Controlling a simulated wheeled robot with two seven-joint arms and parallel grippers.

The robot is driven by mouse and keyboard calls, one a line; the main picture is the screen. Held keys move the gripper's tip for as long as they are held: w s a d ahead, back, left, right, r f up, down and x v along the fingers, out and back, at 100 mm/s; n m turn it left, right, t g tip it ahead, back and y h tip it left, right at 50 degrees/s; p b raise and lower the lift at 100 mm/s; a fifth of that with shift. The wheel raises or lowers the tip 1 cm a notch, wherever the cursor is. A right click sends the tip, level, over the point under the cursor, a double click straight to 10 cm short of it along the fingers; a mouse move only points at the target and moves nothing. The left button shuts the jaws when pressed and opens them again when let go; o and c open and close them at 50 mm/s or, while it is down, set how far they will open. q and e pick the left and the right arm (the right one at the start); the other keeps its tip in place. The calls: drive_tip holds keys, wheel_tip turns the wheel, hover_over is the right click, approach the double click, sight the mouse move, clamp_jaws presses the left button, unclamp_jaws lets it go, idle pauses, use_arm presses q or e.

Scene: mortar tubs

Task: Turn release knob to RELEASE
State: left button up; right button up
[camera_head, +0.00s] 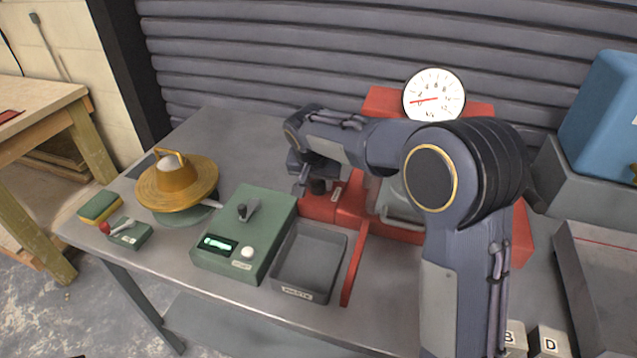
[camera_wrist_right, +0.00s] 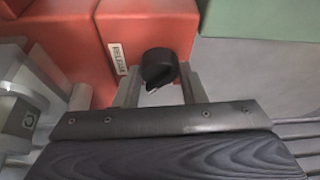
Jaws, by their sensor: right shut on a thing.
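The release knob (camera_wrist_right: 158,68) is a round black knob with a pale pointer mark, on the red housing (camera_wrist_right: 150,25) in the right wrist view. A white label (camera_wrist_right: 117,58) reading RELEASE is beside it on the left. My right gripper (camera_wrist_right: 158,80) has its two fingers on either side of the knob and is shut on it. In the head view the knob (camera_head: 318,186) is small and dark, under my right gripper (camera_head: 312,183) at the left part of the red machine (camera_head: 350,205). My left gripper is not in view.
Left of the red machine are a green box (camera_head: 225,262) with a lever and display, and a grey tray (camera_head: 312,285). A round dial (camera_head: 434,95) stands above the machine. A yellow domed lid (camera_head: 178,185) and a sponge (camera_head: 100,207) lie farther left on the table.

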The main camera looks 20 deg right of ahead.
drive_tip(key=shift+a+m+h, duration=0.1)
drive_tip(key=shift+m+h, duration=0.2)
drive_tip(key=shift+m, duration=0.6)
drive_tip(key=m+g, duration=0.1)
drive_tip(key=m, duration=0.1)
drive_tip(key=shift+w+r+m+h+p, duration=0.1)
drive_tip(key=shift+m+h+p, duration=0.3)
drive_tip(key=m+g+p, duration=0.1)
drive_tip(key=m, duration=0.2)
drive_tip(key=shift+w+a+h, duration=0.1)
drive_tip(key=shift+h, duration=0.2)
drive_tip(key=shift+m+g+p, duration=0.5)
drive_tip(key=shift+m+p, duration=0.2)
drive_tip(key=shift+m, duration=0.5)
drive_tip(key=o, duration=1)
